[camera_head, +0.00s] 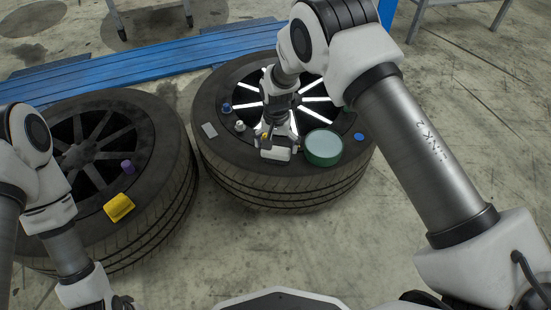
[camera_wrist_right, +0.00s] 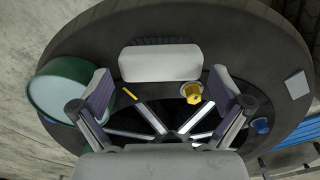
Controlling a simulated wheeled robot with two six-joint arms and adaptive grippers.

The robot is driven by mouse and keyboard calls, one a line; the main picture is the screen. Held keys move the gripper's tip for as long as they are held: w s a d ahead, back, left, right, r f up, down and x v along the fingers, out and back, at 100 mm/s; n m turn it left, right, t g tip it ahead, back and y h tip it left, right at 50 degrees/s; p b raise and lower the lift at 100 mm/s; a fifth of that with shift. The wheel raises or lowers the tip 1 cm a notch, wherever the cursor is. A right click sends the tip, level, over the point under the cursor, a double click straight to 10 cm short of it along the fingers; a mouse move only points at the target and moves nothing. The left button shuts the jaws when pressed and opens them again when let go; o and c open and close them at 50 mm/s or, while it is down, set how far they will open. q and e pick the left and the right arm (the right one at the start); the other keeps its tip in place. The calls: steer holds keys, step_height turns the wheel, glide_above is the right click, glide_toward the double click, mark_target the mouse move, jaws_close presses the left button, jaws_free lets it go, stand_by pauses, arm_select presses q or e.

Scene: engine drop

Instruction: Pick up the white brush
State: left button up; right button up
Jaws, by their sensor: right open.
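The white brush (camera_head: 275,154) lies on the near sidewall of the right tyre (camera_head: 215,155). In the right wrist view the brush (camera_wrist_right: 160,63) is a white rounded block with dark bristles along its far edge. My right gripper (camera_head: 279,137) is over the tyre just behind the brush in the head view. In the wrist view its open fingers (camera_wrist_right: 161,88) are spread on either side, with the brush lying beyond and between them; contact cannot be told. My left gripper (camera_head: 122,302) is only partly in view at the bottom left edge.
A green round tin (camera_head: 323,147) sits close beside the brush. A small yellow piece (camera_wrist_right: 191,93), a grey square (camera_head: 209,130) and a blue cap (camera_head: 359,137) lie around the tyre. The left tyre (camera_head: 165,150) carries a yellow block (camera_head: 119,207) and a purple cylinder (camera_head: 127,166).

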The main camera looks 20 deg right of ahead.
mark_target(276, 149)
step_height(276, 149, down, 4)
steer(key=shift+f+b, duration=0.1)
steer(key=shift+b, duration=0.65)
steer(key=shift+r, duration=0.2)
steer(key=shift+c, duration=0.7)
arm_select(q)
step_height(276, 149, down, 2)
steer(key=shift+f, duration=0.25)
arm_select(e)
steer(key=shift+a, duration=0.1)
steer(key=c, duration=0.7)
arm_select(q)
steer(key=shift+r, duration=0.1)
arm_select(e)
steer(key=shift+r, duration=0.15)
steer(key=shift+c, duration=0.2)
